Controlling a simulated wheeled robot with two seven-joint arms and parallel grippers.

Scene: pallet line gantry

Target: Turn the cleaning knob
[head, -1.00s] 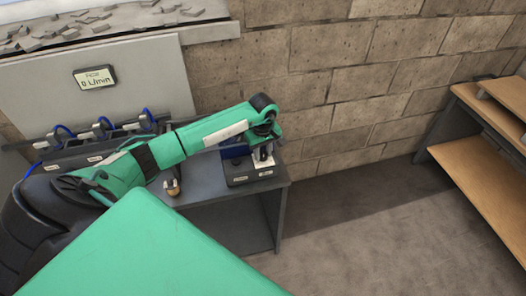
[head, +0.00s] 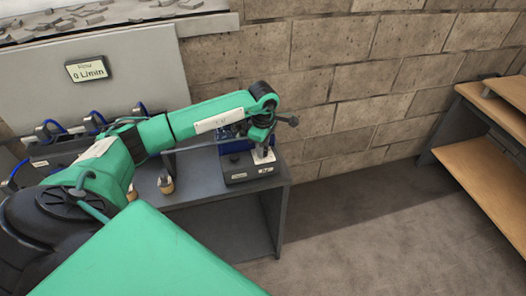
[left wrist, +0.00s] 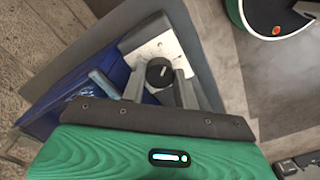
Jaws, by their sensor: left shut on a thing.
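The cleaning knob (left wrist: 159,72) is a round black knob with a white mark. It sits on a pale plate (left wrist: 150,38) of a small unit, seen from above in the left wrist view. My left gripper (left wrist: 160,85) has its two grey fingers on either side of the knob and is shut on it. In the head view my left gripper (head: 262,150) points down at the unit (head: 250,170) on the grey table, and the arm hides part of it. The knob itself is too small to make out there. My right gripper is not in view.
The grey table (head: 210,190) also bears a small brass-coloured fitting (head: 166,184). A brick wall stands behind; a wooden shelf unit (head: 490,165) is at the right, with open floor between.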

